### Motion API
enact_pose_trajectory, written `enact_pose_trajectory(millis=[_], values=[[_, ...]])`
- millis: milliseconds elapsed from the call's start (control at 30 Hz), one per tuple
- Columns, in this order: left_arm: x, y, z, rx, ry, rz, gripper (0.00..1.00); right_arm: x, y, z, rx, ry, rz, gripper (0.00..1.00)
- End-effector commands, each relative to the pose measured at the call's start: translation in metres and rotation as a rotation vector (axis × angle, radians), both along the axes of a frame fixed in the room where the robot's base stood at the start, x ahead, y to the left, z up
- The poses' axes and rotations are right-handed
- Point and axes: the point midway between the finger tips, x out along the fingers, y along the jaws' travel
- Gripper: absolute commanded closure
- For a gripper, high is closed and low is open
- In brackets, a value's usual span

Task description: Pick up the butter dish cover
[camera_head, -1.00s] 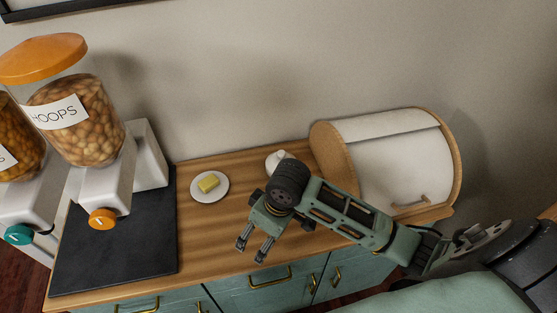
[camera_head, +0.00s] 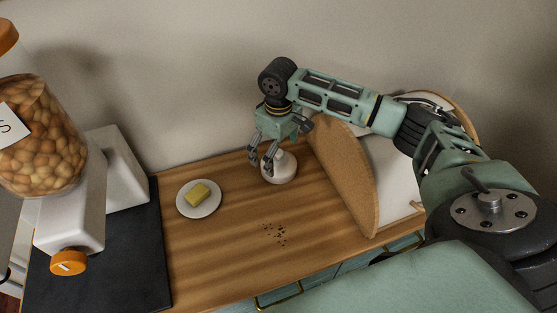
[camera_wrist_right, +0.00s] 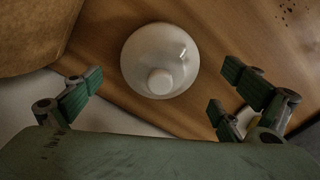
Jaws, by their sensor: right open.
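The white domed butter dish cover (camera_head: 283,168) stands on the wooden counter, knob up, between the plate and the bread bin. My right gripper (camera_head: 262,162) is open above and around it in the head view, the fingers partly in front of the cover. In the right wrist view the cover (camera_wrist_right: 160,58) lies beyond the open fingers (camera_wrist_right: 165,98), with its round knob facing the camera; nothing is held. A white plate (camera_head: 183,206) with a yellow block of butter (camera_head: 197,194) lies to the left. My left gripper is not in view.
The bread bin (camera_head: 345,175) stands close on the right of the cover, its wooden side panel facing it. Dark crumbs (camera_head: 274,234) lie on the otherwise clear front counter.

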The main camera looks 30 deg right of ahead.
Motion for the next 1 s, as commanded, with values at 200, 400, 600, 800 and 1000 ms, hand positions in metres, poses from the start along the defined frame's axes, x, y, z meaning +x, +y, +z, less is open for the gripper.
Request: enact_pose_trajectory(millis=[200, 400, 600, 800, 1000], values=[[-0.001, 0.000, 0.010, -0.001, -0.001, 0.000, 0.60, 0.004, 0.002, -0.032, -0.001, 0.003, 0.000, 0.02], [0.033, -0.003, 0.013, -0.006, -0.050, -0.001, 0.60, 0.004, 0.001, -0.041, -0.002, -0.001, 0.001, 0.02], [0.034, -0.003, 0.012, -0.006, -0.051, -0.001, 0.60, 0.004, 0.002, -0.040, -0.002, -0.001, 0.001, 0.08], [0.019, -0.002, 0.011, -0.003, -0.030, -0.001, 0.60, 0.004, 0.002, -0.040, -0.002, -0.001, 0.001, 0.26], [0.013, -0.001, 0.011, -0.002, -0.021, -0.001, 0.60, 0.004, 0.002, -0.040, -0.001, 0.000, 0.001, 0.43]])
